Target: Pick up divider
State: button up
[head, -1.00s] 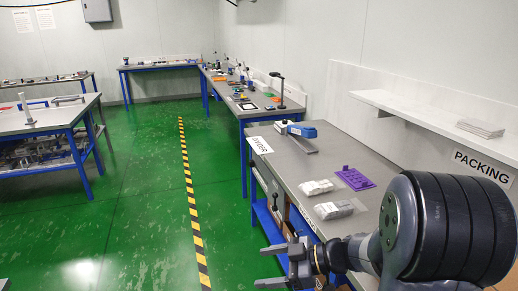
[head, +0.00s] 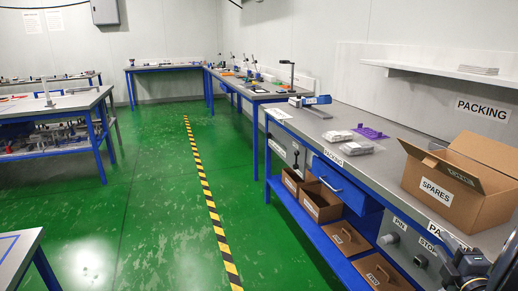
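A flat purple piece (head: 371,133) with cut-outs lies on the long grey bench (head: 400,170), behind two clear bags (head: 345,136) of grey parts. It may be the divider, but I cannot tell for sure. A white label sheet (head: 279,114) lies at the bench's far front edge; its print is too small to read now. My gripper (head: 466,268) shows only in part at the bottom right corner, well apart from the purple piece. I cannot tell whether its fingers are open or shut, or whether they hold anything.
An open cardboard box (head: 455,190) marked SPARES stands on the bench's near part. A blue-handled tool (head: 318,100) lies near the label sheet. Brown bins (head: 320,200) and flat brown lids (head: 346,238) sit on the blue lower shelf. The green floor (head: 165,200) left of the bench is clear.

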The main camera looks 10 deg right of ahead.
aim_at(277, 113)
jog(key=i+j, duration=0.3)
jog(key=i, duration=0.3)
jog(key=i+j+z, duration=0.1)
jog(key=i+j, duration=0.15)
jog(key=i, duration=0.4)
jog(key=i+j, duration=0.35)
jog(key=i, duration=0.25)
jog(key=i+j+z, duration=0.1)
jog(key=i+j, duration=0.25)
jog(key=i, duration=0.25)
jog(key=i+j, duration=0.35)
jog(key=i, duration=0.25)
jog(key=i+j+z, duration=0.15)
jog(key=i+j, duration=0.25)
jog(key=i, duration=0.2)
